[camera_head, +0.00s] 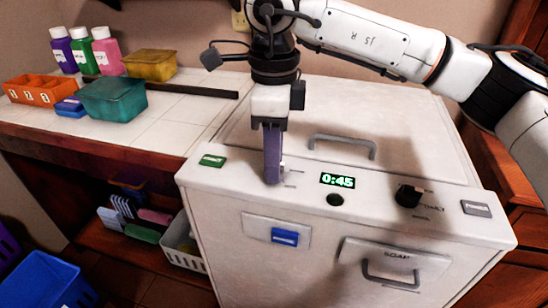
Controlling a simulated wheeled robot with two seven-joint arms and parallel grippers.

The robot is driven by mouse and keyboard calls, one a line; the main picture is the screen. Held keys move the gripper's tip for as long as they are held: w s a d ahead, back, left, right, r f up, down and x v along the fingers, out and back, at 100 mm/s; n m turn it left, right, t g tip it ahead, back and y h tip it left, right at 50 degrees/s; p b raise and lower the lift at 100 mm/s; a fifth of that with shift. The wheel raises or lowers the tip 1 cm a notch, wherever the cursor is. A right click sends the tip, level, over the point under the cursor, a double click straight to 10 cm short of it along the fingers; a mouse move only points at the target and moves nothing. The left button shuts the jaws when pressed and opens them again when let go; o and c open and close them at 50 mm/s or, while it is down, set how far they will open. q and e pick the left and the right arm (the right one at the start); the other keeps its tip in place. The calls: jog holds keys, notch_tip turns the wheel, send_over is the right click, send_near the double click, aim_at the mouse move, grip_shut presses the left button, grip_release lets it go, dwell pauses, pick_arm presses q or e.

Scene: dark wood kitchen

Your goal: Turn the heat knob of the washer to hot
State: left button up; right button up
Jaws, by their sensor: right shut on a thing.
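The white washer (240,196) stands in front of me with a control panel along its top front edge. My right gripper (272,180) points straight down at the left part of the panel. Its purple fingers are shut on the heat knob, which they almost wholly hide. Small marks show just right of the fingers, too small to read, so I cannot tell the knob's setting. A second, black knob (409,195) with labels around it sits at the panel's right. A green display (337,181) between them reads 0:45. My left gripper is not in view.
A green button (212,160) and a grey button (476,208) sit at the panel's ends. A lid handle (342,143) rises behind the display. The soap drawer (395,268) is below. Bottles (107,52) and a teal bin (113,100) stand on the left counter.

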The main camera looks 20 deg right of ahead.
jog(key=m, duration=0.4)
pick_arm(q)
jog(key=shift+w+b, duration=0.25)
jog(key=shift+b, duration=0.05)
pick_arm(e)
jog(key=shift+m, duration=1.8)
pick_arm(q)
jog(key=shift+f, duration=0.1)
pick_arm(e)
jog(key=o, duration=1.1)
pick_arm(q)
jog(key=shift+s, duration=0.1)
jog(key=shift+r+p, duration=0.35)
jog(key=shift+p, duration=0.2)
pick_arm(e)
notch_tip(320, 180, up, 10)
jog(key=shift+r, duration=0.2)
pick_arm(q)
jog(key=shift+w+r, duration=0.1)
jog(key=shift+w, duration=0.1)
